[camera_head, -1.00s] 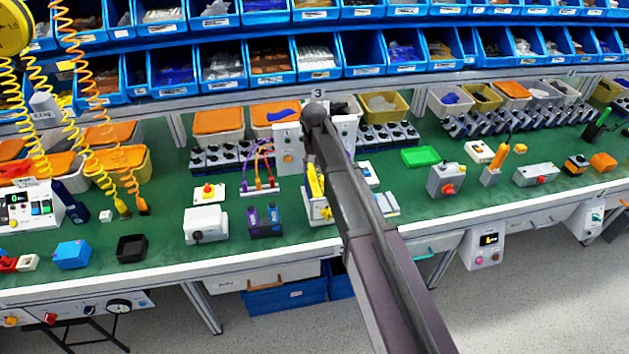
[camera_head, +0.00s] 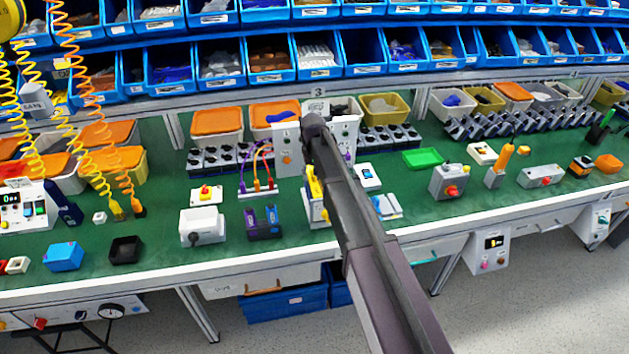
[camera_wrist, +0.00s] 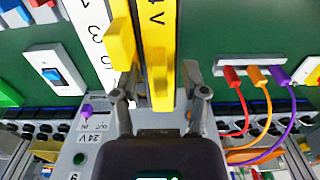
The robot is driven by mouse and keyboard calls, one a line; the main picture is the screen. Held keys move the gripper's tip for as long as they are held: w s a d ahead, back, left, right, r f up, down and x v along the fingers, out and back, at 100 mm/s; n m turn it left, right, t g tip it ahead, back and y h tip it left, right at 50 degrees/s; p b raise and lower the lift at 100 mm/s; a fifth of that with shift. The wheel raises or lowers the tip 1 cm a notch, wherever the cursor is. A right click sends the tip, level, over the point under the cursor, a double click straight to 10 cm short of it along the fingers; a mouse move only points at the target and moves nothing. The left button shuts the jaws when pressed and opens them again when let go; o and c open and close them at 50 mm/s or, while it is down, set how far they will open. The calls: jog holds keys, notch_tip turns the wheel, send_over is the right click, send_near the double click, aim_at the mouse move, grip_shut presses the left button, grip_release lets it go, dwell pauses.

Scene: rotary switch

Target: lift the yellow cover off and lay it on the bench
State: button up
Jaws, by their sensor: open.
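The yellow cover (camera_wrist: 159,50), a long strip marked 24 V, stands out in the middle of the wrist view. My gripper (camera_wrist: 161,80) is open, with one finger on each side of the cover's near end. I cannot tell whether either finger touches it. A smaller yellow block (camera_wrist: 120,43) is just left of the cover, in front of a white face (camera_wrist: 89,28) with black digits. In the head view the yellow cover (camera_head: 316,186) shows beside my arm, on a small white box (camera_head: 318,213) on the bench. My gripper is hidden behind my arm there.
A socket strip with red, orange and purple cables (camera_head: 260,188) stands left of the cover. A grey panel (camera_head: 288,150) stands behind. Bare green bench (camera_head: 160,215) lies further left.

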grip_shut()
jog(key=shift+r, duration=0.1)
dwell(0.6)
notch_tip(320, 180, up, 3)
jog(key=p, duration=0.3)
jog(key=shift+r, duration=0.15)
jog(key=s+d+p, duration=0.1)
jog(key=s+d, duration=0.1)
jog(key=s, duration=0.5)
jog(key=s+d+r+p, duration=0.1)
jog(key=s+d, duration=0.1)
jog(key=s, duration=0.6)
jog(key=shift+s+r, duration=0.25)
jog(key=shift+r, duration=0.15)
jog(key=shift+r+p, duration=2.35)
jog(key=shift+p, duration=0.15)
